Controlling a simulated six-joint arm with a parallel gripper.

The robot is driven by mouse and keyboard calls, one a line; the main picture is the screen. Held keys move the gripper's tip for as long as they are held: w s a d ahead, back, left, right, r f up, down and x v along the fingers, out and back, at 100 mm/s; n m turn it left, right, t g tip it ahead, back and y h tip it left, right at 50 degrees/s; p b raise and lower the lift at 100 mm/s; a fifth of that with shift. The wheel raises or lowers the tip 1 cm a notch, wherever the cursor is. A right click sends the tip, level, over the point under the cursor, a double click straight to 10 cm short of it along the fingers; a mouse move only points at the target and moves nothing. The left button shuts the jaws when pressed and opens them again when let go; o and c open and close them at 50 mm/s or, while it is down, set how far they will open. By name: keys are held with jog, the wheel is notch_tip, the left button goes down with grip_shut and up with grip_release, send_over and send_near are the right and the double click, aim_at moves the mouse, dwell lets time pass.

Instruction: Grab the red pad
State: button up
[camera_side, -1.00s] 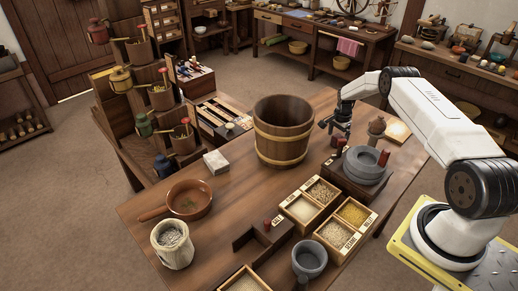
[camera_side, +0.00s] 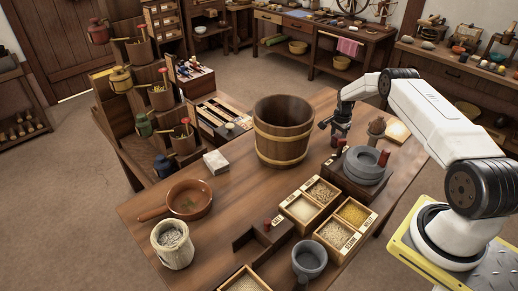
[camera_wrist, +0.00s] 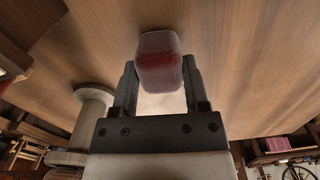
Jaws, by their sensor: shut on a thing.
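The red pad (camera_wrist: 160,68) is a rounded block with a mesh-like surface, red in the middle and paler at its far end. It sits between the two dark fingers of my gripper (camera_wrist: 159,88) in the wrist view, and the gripper is shut on it. In the side view my gripper (camera_side: 336,128) is over the table just right of the wooden bucket, pointing down. A small reddish patch (camera_side: 337,142) shows below the fingers there. Most of the pad is hidden by the fingers in that view.
The wooden bucket (camera_side: 284,133) stands left of my gripper. Grain boxes (camera_side: 303,207) lie in front. The table's left middle is partly clear.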

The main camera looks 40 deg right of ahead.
aim_at(338, 136)
jog(key=shift+r, duration=0.1)
jog(key=shift+r, duration=4.9)
